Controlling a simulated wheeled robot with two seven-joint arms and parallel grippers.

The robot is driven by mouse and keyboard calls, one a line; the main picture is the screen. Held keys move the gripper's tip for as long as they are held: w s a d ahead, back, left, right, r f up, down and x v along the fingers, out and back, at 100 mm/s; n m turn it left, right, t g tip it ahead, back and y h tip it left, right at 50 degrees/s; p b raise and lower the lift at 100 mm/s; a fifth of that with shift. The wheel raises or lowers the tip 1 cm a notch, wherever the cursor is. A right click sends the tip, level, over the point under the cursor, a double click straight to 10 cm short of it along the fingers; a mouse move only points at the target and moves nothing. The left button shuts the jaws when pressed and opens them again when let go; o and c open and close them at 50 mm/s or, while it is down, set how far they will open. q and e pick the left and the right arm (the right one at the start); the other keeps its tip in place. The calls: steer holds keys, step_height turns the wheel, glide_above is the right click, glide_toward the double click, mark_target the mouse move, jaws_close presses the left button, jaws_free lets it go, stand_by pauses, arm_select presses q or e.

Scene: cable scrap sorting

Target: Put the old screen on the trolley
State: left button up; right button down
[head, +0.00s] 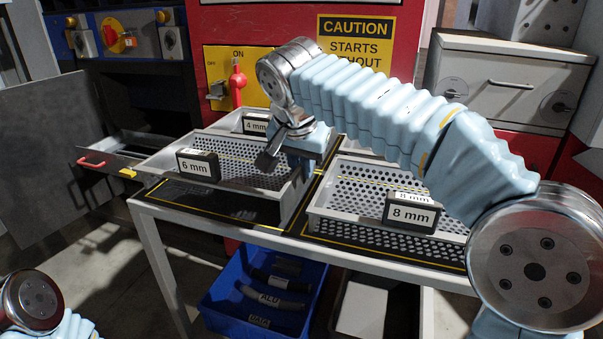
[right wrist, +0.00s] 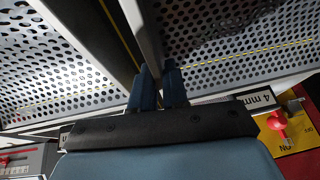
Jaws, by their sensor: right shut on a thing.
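A grey perforated screen labelled 6 mm (head: 152,165) is over the left part of a white-legged table or trolley (head: 143,207) with a dark, yellow-lined top. A dark band shows below its front; I cannot tell if it is fully clear of the top. My right gripper (head: 300,165) is shut on the right side wall of this screen. In the right wrist view, the fingers (right wrist: 158,88) straddle that wall between two screens. A second screen labelled 8 mm (head: 318,207) lies to the right on the same top. No label marks which screen is old. My left gripper is out of view.
A screen part labelled 4 mm (head: 256,123) is behind. A red machine (head: 300,25) with a red-handled switch (head: 238,85) stands at the back. A blue bin (head: 235,300) with cable scraps is below. An open drawer (head: 118,152) is at left, a grey cabinet (head: 500,75) at right.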

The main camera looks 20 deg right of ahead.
steer(key=shift+a+f, duration=0.1)
steer(key=shift+f, duration=0.55)
steer(key=c, duration=1.1)
jaws_free()
steer(key=shift+s+f, duration=0.1)
steer(key=shift+c, duration=0.2)
steer(key=p+v, duration=0.2)
steer(key=v, duration=1)
